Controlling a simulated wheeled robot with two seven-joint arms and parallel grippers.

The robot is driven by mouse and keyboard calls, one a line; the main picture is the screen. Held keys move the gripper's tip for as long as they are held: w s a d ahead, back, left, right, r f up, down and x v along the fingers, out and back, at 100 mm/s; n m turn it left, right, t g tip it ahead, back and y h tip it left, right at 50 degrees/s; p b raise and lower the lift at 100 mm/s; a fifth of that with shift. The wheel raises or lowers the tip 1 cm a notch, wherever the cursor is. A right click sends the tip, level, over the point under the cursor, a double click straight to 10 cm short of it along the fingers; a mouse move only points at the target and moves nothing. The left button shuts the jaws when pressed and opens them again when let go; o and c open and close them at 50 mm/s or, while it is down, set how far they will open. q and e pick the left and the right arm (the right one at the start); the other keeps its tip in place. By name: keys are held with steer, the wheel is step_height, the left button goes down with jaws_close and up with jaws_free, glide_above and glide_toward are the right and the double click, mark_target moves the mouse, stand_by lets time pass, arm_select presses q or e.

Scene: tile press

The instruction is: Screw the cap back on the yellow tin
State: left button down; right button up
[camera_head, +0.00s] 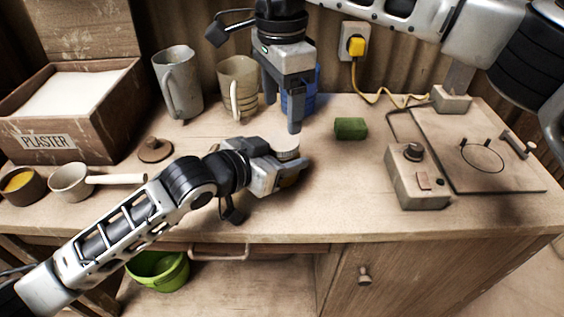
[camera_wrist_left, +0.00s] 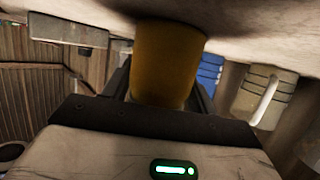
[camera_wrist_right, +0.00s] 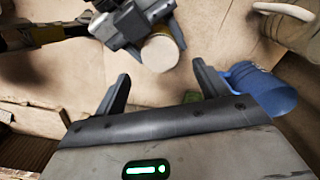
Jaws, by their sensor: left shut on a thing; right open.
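The yellow tin (camera_wrist_left: 167,62) stands between the fingers of my left gripper (camera_head: 288,172), which is shut on it low over the middle of the table. A pale round cap (camera_head: 286,147) sits on top of the tin. The right wrist view shows the cap (camera_wrist_right: 160,53) from above, lying over the tin's mouth; I cannot tell how tight it is. My right gripper (camera_head: 283,112) points down just above the cap, its fingers apart. In the right wrist view its open jaws (camera_wrist_right: 162,85) are empty, with the cap beyond them.
A blue cup (camera_wrist_right: 262,92) stands close behind my right gripper. Two mugs (camera_head: 178,85) (camera_head: 238,85) stand at the back. A green block (camera_head: 351,128) and a switch box (camera_head: 417,178) are to the right. A saucepan (camera_head: 72,183) and a knobbed lid (camera_head: 155,150) are left.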

mark_target(281, 140)
steer(key=n, duration=0.2)
steer(key=r+n, duration=0.1)
steer(key=n, duration=0.3)
steer(key=r+n, duration=0.1)
steer(key=n, duration=0.1)
steer(key=shift+n, duration=0.3)
steer(key=shift+f, duration=4.05)
steer(key=c, duration=1)
